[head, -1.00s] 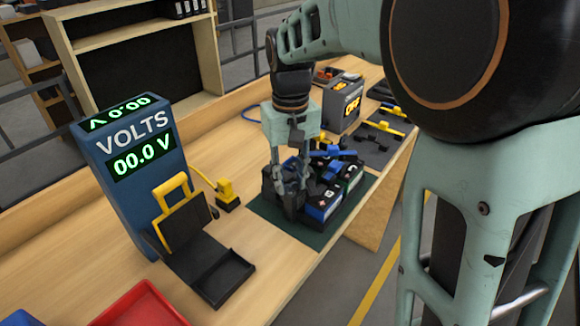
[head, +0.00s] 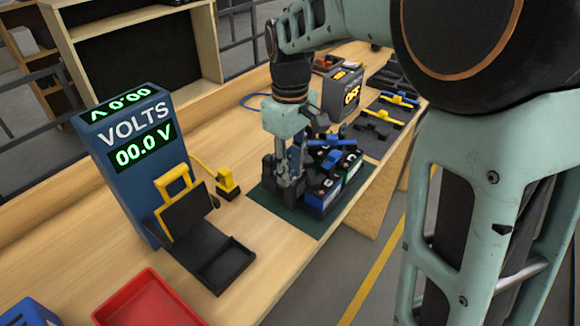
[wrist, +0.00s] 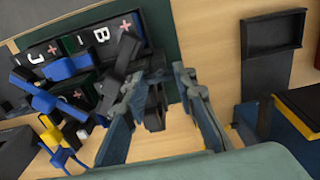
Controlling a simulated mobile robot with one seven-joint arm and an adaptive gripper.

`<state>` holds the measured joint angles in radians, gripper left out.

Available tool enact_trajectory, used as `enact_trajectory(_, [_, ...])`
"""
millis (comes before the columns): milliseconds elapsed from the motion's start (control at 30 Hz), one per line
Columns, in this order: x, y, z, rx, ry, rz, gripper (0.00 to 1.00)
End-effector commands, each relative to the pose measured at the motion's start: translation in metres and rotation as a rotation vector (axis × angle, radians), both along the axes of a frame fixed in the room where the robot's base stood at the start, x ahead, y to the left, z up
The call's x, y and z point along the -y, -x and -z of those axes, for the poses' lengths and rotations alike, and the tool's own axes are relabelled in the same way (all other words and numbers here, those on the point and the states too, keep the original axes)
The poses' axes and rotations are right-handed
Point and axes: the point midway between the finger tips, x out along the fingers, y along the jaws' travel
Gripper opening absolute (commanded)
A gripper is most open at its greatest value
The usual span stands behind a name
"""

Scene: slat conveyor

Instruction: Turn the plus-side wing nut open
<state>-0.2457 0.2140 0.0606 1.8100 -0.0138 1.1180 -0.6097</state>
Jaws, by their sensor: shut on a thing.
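My gripper (head: 288,180) points down at the left end of a group of batteries (head: 330,190) on a dark green mat (head: 268,203). In the wrist view my gripper (wrist: 158,92) has its fingers on both sides of a dark part (wrist: 155,112). I cannot tell whether this part is the plus-side wing nut. The nearest battery (wrist: 75,45) carries a letter B and red plus and white minus marks. A black piece (wrist: 122,55) stands near its plus mark. Blue pieces (wrist: 55,72) lie across the batteries. The fingers hide the contact in the head view.
A blue voltmeter box (head: 140,165) reading 00.0 V stands left, with a black tray (head: 225,262) before it. A yellow connector (head: 227,183) sits between it and the mat. A red bin (head: 150,300) is at front. A grey OFF box (head: 342,95) stands behind.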

Motion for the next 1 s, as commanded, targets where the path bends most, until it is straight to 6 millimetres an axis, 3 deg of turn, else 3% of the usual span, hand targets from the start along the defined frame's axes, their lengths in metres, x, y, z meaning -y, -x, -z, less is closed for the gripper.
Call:
enact_trajectory(367, [0.000,0.000,0.000,0.000,0.000,-0.005,0.01])
enact_trajectory(400, [0.000,0.000,0.000,0.000,0.000,-0.005,0.30])
enact_trajectory(533, [0.000,0.000,0.000,0.000,0.000,-0.004,0.43])
enact_trajectory(833, [0.000,0.000,-0.002,0.001,0.000,-0.003,0.43])
enact_trajectory(1000, [0.000,-0.001,-0.022,0.005,-0.001,-0.003,0.43])
